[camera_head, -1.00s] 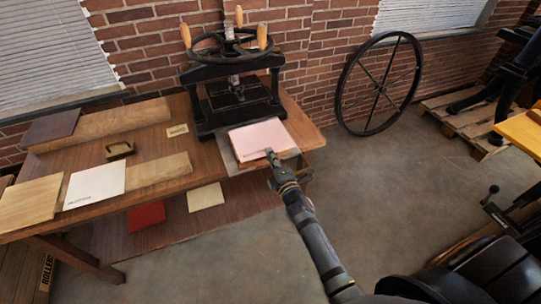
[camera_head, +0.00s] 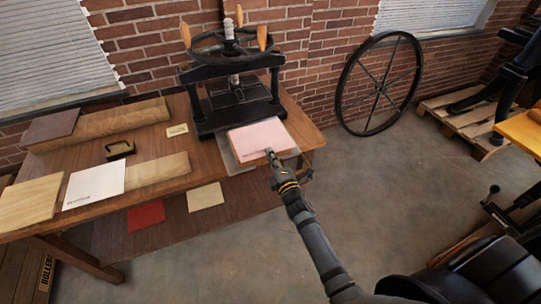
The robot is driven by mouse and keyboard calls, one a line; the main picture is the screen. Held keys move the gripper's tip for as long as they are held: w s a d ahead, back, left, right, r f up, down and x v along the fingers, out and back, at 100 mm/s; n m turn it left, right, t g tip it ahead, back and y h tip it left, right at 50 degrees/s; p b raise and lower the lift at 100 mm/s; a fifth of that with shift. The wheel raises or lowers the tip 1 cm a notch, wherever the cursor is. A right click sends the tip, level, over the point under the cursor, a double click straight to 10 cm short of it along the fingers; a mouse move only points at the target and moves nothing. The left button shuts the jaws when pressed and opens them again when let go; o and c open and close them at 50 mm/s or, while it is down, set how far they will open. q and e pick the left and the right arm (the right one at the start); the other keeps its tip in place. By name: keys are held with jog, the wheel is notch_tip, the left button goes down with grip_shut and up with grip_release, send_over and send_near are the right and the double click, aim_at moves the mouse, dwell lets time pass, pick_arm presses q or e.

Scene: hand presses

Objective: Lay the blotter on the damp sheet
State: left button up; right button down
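A pink sheet, likely the blotter (camera_head: 258,134), lies flat or nearly flat over a grey board (camera_head: 228,160) in front of the black press. A small dark marking shows by its front edge. My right gripper (camera_head: 270,154) reaches in from below right, its tip at the front edge of the pink sheet. I cannot tell whether its fingers are closed on that edge. A white sheet (camera_head: 95,184) with a small printed line lies at the table's front left; I cannot tell whether it is damp. My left gripper is not in view.
The black press (camera_head: 233,105) stands behind the pink sheet. Boards, a small dark-handled block (camera_head: 120,149) and a label card (camera_head: 177,130) lie on the wooden table. A red sheet (camera_head: 146,216) and a cream sheet (camera_head: 205,196) lie on the lower shelf.

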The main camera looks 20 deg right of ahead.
jog(key=c, duration=2.1)
grip_release()
jog(key=o, duration=0.9)
jog(key=shift+s, duration=0.15)
jog(key=shift+s+d+b, duration=0.1)
jog(key=shift+s+b, duration=0.2)
jog(key=shift+s, duration=2.85)
